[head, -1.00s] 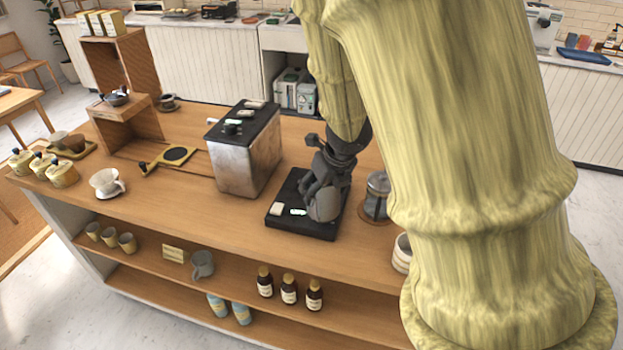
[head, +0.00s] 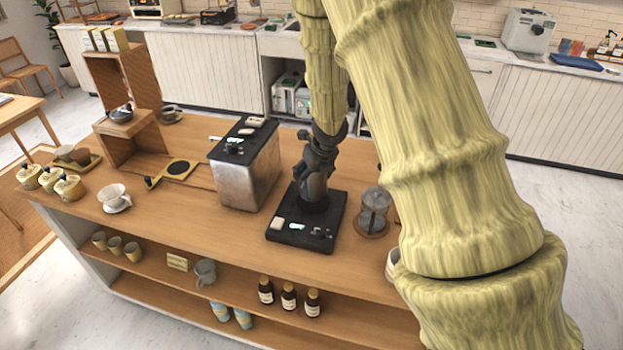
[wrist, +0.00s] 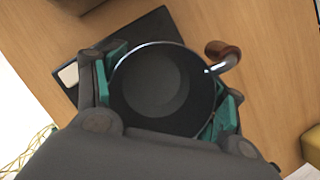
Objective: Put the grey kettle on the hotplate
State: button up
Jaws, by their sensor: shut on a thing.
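The grey kettle (wrist: 160,85) shows from above in the wrist view as a dark, open-topped round vessel with a brown handle at its upper right. My gripper (head: 314,178) is shut on it, with green pads against both sides in the wrist view. In the head view the kettle is largely hidden by the gripper. The hotplate (head: 290,237) is a flat black slab with a pale button, lit display and small knobs at its front. The gripper and kettle are over its rear part. I cannot tell whether the kettle's base touches it.
A steel-sided box with a black top (head: 245,170) stands close left of the hotplate. A glass press (head: 374,212) stands close to the right. The counter's front strip is clear.

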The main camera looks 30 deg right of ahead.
aim_at(312, 181)
jog(key=shift+w+d+r+p, duration=0.15)
jog(key=shift+w+p, duration=0.15)
jog(key=shift+f, duration=1.9)
jog(key=shift+f+b, duration=0.2)
jog(key=shift+b, duration=0.2)
jog(key=o, duration=1.4)
jog(key=shift+r, duration=0.1)
jog(key=shift+c, duration=0.2)
jog(key=shift+s, duration=0.1)
jog(key=shift+r+p, duration=0.2)
jog(key=shift+p, duration=0.1)
jog(key=v, duration=1.1)
jog(key=shift+s+r, duration=0.1)
jog(key=shift+r, duration=0.3)
